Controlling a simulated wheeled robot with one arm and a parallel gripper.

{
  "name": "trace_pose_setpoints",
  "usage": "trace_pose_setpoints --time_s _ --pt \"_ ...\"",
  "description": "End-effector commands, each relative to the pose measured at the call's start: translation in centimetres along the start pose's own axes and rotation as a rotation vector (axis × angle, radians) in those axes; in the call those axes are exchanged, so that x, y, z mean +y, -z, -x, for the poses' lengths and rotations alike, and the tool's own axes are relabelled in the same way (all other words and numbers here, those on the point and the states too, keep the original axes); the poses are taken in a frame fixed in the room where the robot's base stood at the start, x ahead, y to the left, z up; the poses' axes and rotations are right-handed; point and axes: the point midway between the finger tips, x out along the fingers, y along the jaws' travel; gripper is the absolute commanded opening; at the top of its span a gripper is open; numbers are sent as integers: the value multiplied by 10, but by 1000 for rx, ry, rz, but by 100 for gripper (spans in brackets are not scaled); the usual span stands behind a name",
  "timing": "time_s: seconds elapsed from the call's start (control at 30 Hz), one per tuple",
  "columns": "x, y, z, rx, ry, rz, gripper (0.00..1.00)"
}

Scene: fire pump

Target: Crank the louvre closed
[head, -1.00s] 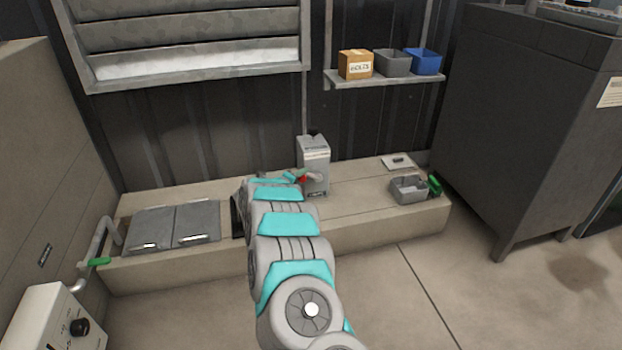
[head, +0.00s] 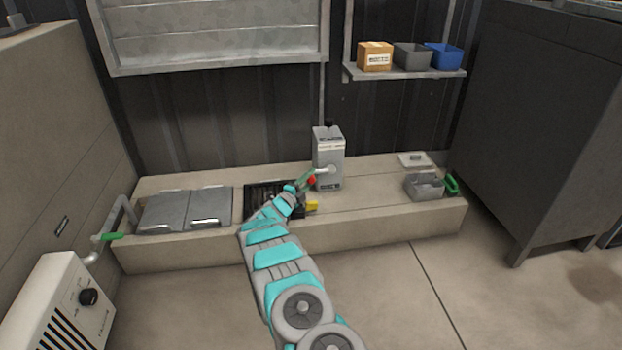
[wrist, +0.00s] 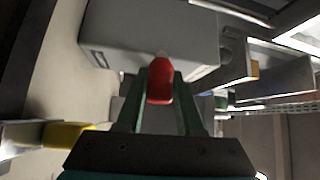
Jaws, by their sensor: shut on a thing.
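The louvre (head: 210,32) is on the wall at the upper left in the head view. Its slats lie nearly flat, with thin lines between them and no wide gaps showing. The grey crank box (head: 329,150) stands upright on the low plinth below the louvre's right side. Its crank has a red knob (head: 312,181) at the box's front left. My gripper (head: 307,181) is at this knob. In the wrist view my green fingers (wrist: 160,95) are shut on the red knob (wrist: 160,80), one on each side, with the box (wrist: 150,38) behind it.
The plinth (head: 375,192) also carries grey hatch covers (head: 185,209), a dark grate (head: 262,197), a yellow item (head: 312,206) and a grey bin (head: 424,187). A shelf (head: 405,74) holds a box and bins. A dark cabinet (head: 545,110) stands right. Floor in front is clear.

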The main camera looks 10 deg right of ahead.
Motion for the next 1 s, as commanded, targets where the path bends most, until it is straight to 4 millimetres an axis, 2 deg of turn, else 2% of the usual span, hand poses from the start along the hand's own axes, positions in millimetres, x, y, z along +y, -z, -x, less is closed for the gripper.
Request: trace_pose_setpoints --time_s 0.53,0.57,0.8,1.0 --pt "3 1 -1 2 17 22 0" --pt "3 1 -1 2 17 22 38" --pt "3 1 -1 1 18 21 65" --pt "2 0 0 0 18 20 67"
